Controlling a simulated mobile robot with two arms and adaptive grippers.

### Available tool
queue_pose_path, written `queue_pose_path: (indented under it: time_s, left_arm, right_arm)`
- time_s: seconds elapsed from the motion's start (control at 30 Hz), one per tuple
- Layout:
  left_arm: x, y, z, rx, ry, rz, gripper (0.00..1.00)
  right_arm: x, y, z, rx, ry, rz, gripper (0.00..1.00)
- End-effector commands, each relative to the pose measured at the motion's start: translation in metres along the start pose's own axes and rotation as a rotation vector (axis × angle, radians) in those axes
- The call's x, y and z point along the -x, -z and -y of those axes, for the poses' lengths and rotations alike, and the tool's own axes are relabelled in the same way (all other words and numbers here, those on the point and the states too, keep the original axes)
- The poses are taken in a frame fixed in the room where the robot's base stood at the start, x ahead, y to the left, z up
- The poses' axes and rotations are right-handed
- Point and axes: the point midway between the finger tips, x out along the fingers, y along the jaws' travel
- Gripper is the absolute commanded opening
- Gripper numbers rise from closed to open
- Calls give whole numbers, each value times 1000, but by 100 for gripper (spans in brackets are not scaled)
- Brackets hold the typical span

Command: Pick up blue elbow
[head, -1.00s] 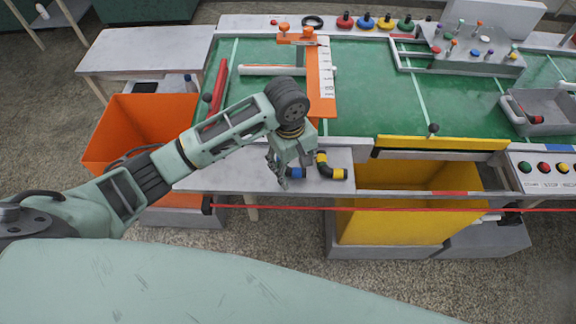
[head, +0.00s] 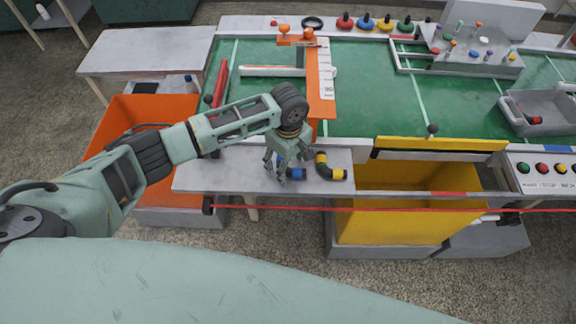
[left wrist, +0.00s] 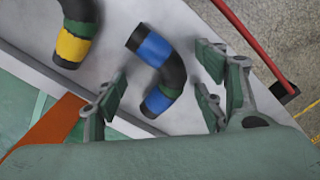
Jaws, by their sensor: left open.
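The blue elbow (left wrist: 171,78) is a bent black pipe with blue bands and a green band. It lies on the grey ledge, and in the left wrist view it shows between the spread fingers of my left gripper (left wrist: 165,100). In the head view my left gripper (head: 283,172) is open just above the ledge, and only part of the blue elbow (head: 297,173) shows beside its fingers. I cannot tell whether the fingers touch it. My right gripper is in neither view.
A yellow-banded elbow (head: 326,168) lies close to the right of the blue one; it also shows in the left wrist view (left wrist: 75,35). A red line (head: 400,209) runs along the ledge front. A yellow bin (head: 400,225) and an orange bin (head: 120,115) flank the ledge.

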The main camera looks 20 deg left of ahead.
Motion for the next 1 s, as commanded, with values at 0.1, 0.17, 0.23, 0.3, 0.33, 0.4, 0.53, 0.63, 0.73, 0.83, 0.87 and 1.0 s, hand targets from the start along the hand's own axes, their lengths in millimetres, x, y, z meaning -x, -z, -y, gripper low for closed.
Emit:
queue_pose_path:
  time_s: [0.1, 0.17, 0.23, 0.3, 0.33, 0.4, 0.53, 0.63, 0.73, 0.83, 0.87, 1.0]
  left_arm:
    - [0, 0, 0, -1, 0, 0, 64]
    - [0, 0, 0, -1, 0, 0, 64]
    - [0, 0, 0, -1, 0, 0, 59]
    - [0, 0, 0, -1, 0, 1, 53]
    - [0, 0, 0, -1, 0, 1, 50]
    - [0, 0, 0, -1, 0, 1, 44]
    - [0, 0, 0, -1, 0, 1, 33]
    - [0, 0, 0, -1, -1, 1, 24]
    - [0, 0, 0, -1, -1, 1, 15]
    - [0, 0, 0, -1, -1, 1, 6]
    - [0, 0, 0, -1, -1, 1, 4]
    - [0, 0, 0, -1, -1, 1, 0]
  right_arm:
    - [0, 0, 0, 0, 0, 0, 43]
    - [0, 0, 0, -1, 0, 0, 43]
    - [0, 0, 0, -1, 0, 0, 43]
    - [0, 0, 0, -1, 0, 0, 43]
    - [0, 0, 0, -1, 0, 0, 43]
    - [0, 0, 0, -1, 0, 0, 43]
    - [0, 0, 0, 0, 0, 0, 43]
    - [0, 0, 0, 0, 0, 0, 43]
    - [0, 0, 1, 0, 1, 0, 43]
    - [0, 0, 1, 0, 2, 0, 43]
    - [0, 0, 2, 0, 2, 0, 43]
    - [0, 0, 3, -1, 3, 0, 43]
